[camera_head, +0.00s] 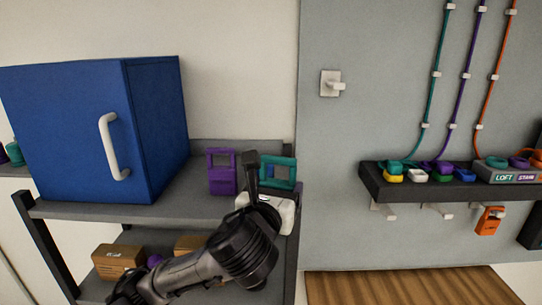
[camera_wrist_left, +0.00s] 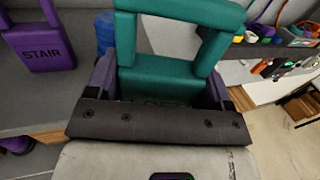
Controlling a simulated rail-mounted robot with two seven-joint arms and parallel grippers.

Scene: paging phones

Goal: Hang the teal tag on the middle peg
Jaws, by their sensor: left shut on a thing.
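The teal tag (camera_head: 278,160) is a flat frame-shaped piece with a square opening, upright at the right end of the grey shelf unit. It fills the middle of the left wrist view (camera_wrist_left: 165,82), with its lettering partly hidden by the gripper. My left gripper (camera_head: 270,186) is shut on its lower part. Three pegs stick out below the dark wall ledge at right. The middle peg (camera_head: 438,211) is bare, and so is the left peg (camera_head: 384,210). An orange tag (camera_head: 488,221) hangs on the right peg. My right gripper is out of view.
A purple STAIR tag (camera_head: 221,173) stands on the shelf (camera_head: 120,211) left of the teal one. A blue cabinet (camera_head: 70,135) takes up the shelf's left. The dark ledge (camera_head: 430,190) carries several coloured handsets and cords. Open space lies between shelf and pegs.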

